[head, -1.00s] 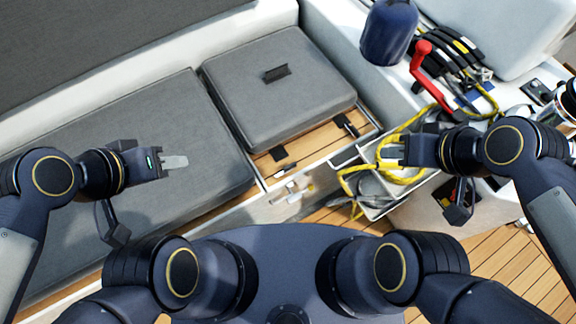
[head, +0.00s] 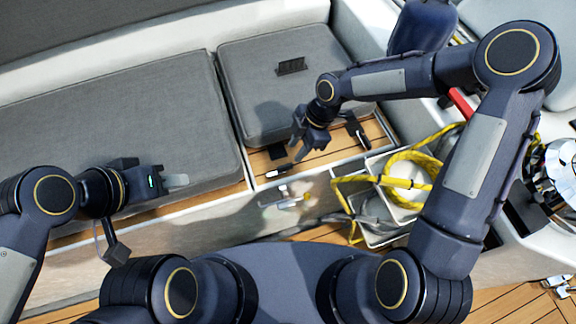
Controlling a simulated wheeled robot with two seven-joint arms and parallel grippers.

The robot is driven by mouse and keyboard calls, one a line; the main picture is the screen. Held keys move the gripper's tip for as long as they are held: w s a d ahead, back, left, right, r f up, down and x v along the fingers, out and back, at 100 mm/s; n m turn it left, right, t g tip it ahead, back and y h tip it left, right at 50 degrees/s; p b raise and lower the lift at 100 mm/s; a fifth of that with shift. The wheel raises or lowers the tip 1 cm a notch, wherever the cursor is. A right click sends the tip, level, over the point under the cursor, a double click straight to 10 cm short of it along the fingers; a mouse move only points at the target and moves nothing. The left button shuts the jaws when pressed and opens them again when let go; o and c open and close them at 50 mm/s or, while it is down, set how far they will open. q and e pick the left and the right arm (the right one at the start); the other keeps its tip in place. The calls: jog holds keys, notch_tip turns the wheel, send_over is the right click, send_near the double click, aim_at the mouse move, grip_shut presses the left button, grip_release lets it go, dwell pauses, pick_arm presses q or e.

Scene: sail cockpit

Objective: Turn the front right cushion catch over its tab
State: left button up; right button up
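The grey seat cushion (head: 285,80) lies on a wooden ledge (head: 318,158) in the head view. At the ledge's right end is a dark catch piece (head: 357,132), beside the cushion's front right corner. Whether it lies over a tab is too small to tell. Another dark strap (head: 277,151) and a small white-tipped piece (head: 278,172) are at the ledge's left end. My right gripper (head: 302,153) points down over the ledge, between the two ends and left of the right catch. Its fingers are partly hidden. My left gripper (head: 178,181) is over the long cushion's front edge, away from the catches.
A bin with yellow rope (head: 405,180) stands right of the ledge. A blue rounded object (head: 422,25) and a red handle (head: 460,103) lie behind my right arm. A long grey cushion (head: 120,120) fills the left bench. A small metal latch (head: 285,199) is on the bench front.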

aim_at(286, 165)
jog(key=b+x, duration=0.1)
jog(key=x, duration=0.7)
grip_shut()
